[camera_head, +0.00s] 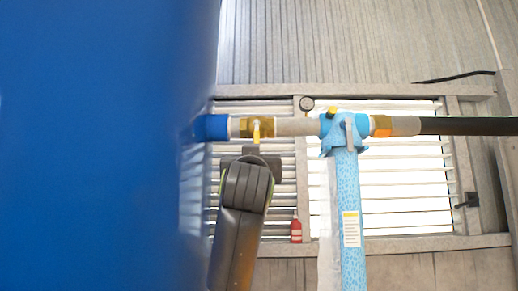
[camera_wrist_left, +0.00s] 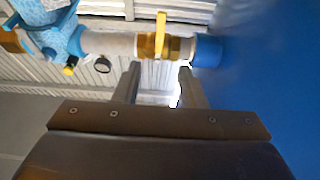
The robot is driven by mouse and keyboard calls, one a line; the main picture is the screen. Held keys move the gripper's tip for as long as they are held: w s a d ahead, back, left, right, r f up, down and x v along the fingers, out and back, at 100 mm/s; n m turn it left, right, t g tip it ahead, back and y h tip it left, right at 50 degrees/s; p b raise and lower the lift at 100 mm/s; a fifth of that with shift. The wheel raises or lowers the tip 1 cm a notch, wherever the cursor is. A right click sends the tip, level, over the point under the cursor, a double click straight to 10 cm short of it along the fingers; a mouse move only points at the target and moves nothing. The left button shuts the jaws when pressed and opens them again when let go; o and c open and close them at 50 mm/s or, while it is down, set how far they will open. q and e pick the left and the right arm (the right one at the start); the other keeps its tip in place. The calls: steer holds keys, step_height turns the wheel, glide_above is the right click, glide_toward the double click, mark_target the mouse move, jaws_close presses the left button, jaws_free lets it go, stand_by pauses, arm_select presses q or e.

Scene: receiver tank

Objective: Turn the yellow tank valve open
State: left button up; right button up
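The yellow valve handle (camera_head: 256,130) sits on a brass valve body (camera_head: 242,127) in the pipe beside the large blue tank (camera_head: 100,140). In the left wrist view the yellow handle (camera_wrist_left: 161,36) stands across the brass body (camera_wrist_left: 146,45), close to the tank's blue pipe fitting (camera_wrist_left: 207,50). My left gripper (camera_wrist_left: 160,69) is open and empty, with one finger on each side of a clear gap. The handle lies beyond the fingertips, roughly in line with the gap, and looks apart from them. In the head view my left arm rises just below the valve. My right gripper is not in view.
A light-blue pipe (camera_head: 349,220) with a tee joins the line right of the valve. A dark hose (camera_head: 470,126) leads right. A pressure gauge (camera_head: 307,104) shows above the pipe. A red extinguisher (camera_head: 296,231) and a louvred window (camera_head: 410,190) are behind. The tank closes off the left.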

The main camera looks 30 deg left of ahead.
mark_target(257, 141)
arm_select(q)
steer(key=shift+p+x, duration=5.6)
steer(key=shift+x, duration=3.15)
steer(key=c, duration=0.7)
jaws_close()
